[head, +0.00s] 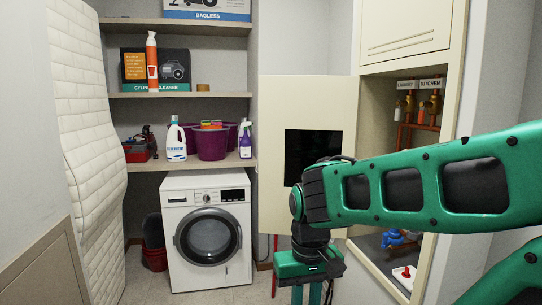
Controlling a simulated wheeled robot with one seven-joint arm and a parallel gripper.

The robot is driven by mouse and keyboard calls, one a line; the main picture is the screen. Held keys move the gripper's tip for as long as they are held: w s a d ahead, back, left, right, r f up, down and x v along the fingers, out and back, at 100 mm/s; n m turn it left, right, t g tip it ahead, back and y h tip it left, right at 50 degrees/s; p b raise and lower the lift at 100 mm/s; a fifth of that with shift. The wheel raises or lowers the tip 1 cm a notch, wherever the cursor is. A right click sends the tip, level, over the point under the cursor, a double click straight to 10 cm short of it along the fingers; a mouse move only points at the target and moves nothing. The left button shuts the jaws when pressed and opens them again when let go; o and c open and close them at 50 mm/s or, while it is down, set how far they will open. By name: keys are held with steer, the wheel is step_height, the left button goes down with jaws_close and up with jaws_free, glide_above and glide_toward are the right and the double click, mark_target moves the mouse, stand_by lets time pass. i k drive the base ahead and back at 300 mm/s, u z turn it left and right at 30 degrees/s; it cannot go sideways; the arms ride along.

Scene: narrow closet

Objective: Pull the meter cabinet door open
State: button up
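The meter cabinet door (270,150) is a cream panel with a dark square window (303,150). It stands swung out to the left of the cabinet opening. The cabinet (378,95) is open to view on the right, with pipes inside labelled LAUNDRY and KITCHEN. My gripper (313,295) points down at the bottom of the head view, below and in front of the door. Its fingertips are cut off by the frame edge, so I cannot tell whether it is open or shut. My green arm hides the door's lower right part and much of the cabinet's inside.
A white washing machine (208,232) stands on the left under shelves (182,94) with boxes, bottles and a purple tub (211,144). A quilted mattress (85,140) leans at the far left. Some floor (232,292) is clear before the washer.

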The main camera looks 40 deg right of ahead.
mark_target(304, 120)
steer(key=i, duration=2.15)
steer(key=z, duration=1.2)
